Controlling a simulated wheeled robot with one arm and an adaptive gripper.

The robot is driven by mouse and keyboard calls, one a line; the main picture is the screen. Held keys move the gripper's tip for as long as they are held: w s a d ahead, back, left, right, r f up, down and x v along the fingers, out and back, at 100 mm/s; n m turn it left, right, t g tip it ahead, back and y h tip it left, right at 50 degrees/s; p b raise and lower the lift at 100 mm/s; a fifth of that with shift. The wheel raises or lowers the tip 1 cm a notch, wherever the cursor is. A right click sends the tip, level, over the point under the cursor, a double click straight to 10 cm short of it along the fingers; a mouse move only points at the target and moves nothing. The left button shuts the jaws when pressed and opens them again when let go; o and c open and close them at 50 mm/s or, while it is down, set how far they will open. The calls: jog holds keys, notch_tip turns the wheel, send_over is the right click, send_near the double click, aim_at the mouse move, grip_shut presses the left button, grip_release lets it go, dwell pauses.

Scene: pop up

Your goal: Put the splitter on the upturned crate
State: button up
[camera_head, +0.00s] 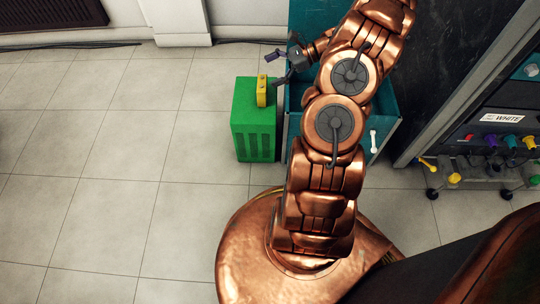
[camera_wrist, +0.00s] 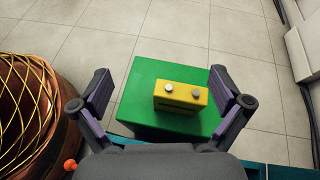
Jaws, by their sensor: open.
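The splitter looks like a small yellow box (camera_head: 262,90) with two round knobs on it. It rests on the top of the green upturned crate (camera_head: 243,115), near the crate's right side in the head view. In the wrist view the yellow splitter (camera_wrist: 182,98) sits on the green top (camera_wrist: 150,75) between my fingers, apart from both. My gripper (camera_head: 272,68) is open and empty, with dark fingers and purple pads, close to the splitter. The wrist view shows the two fingertips (camera_wrist: 160,84) spread wide on either side of it.
A teal cabinet with an open drawer (camera_head: 385,110) stands right of the crate, behind my arm. A dark rack with coloured plugs (camera_head: 490,140) stands at the right. The tiled floor (camera_head: 110,150) at the left is clear.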

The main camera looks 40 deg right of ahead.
jog(key=s+a+r+n+g+h, duration=0.1)
jog(key=s+a+r+n+g, duration=0.25)
jog(key=a, duration=0.45)
jog(key=s+a+r+n+g, duration=0.25)
jog(key=a+r+n, duration=0.2)
jog(key=a, duration=0.35)
jog(key=s+a+r+n+g+h, duration=0.1)
jog(key=s+a+r+n+g, duration=0.2)
jog(key=a, duration=0.6)
jog(key=s+a+r+n+h, duration=0.1)
jog(key=s+n+h, duration=0.3)
jog(key=s, duration=0.7)
jog(key=s+a+r+n+g+h, duration=0.1)
jog(key=s+r+n+h, duration=0.1)
jog(key=s+n+h, duration=0.3)
jog(key=s+n, duration=0.3)
jog(key=s, duration=0.4)
jog(key=shift+s+r, duration=0.2)
jog(key=shift+r, duration=0.05)
notch_tip(320, 180, up, 38)
jog(key=w+t+p, duration=0.1)
jog(key=p, duration=3.5)
jog(key=shift+w+t, duration=0.3)
